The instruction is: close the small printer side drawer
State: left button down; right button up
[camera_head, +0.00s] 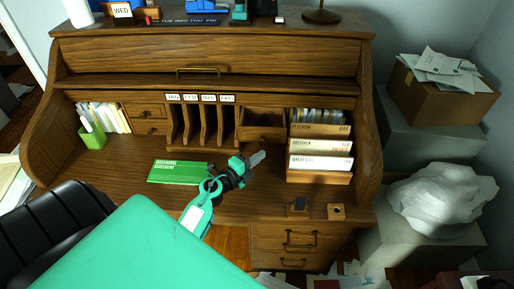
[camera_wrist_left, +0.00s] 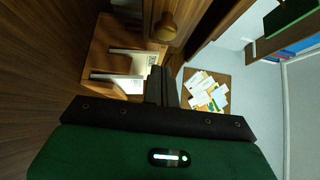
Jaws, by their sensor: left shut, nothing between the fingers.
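A small wooden drawer (camera_head: 262,131) sits in the desk's upper compartments, right of the upright slots; it looks pulled out, with its inside showing from above. In the left wrist view a wooden front with a round knob (camera_wrist_left: 166,27) is just beyond my fingertips; it seems to be this drawer. My left gripper (camera_head: 258,158) is shut and empty, just below and in front of the drawer in the head view. Its dark fingers also show in the left wrist view (camera_wrist_left: 161,85). I cannot tell whether they touch the drawer. My right gripper is not in view.
A letter rack (camera_head: 320,147) with folders stands close on the right of the gripper. A green booklet (camera_head: 178,172) lies on the desktop (camera_head: 120,160). Two small blocks sit at the front right edge. A box of papers (camera_head: 440,85) stands right of the desk.

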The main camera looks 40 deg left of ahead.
aim_at(259, 127)
pick_arm(q)
jog(key=w+a, duration=0.2)
jog(key=w, duration=0.2)
jog(key=w+a, duration=0.3)
jog(key=w, duration=0.1)
jog(key=w+a+b, duration=0.1)
jog(key=w+a, duration=0.2)
jog(key=w, duration=0.1)
jog(key=shift+w+a+f, duration=0.1)
jog(key=shift+w, duration=0.15)
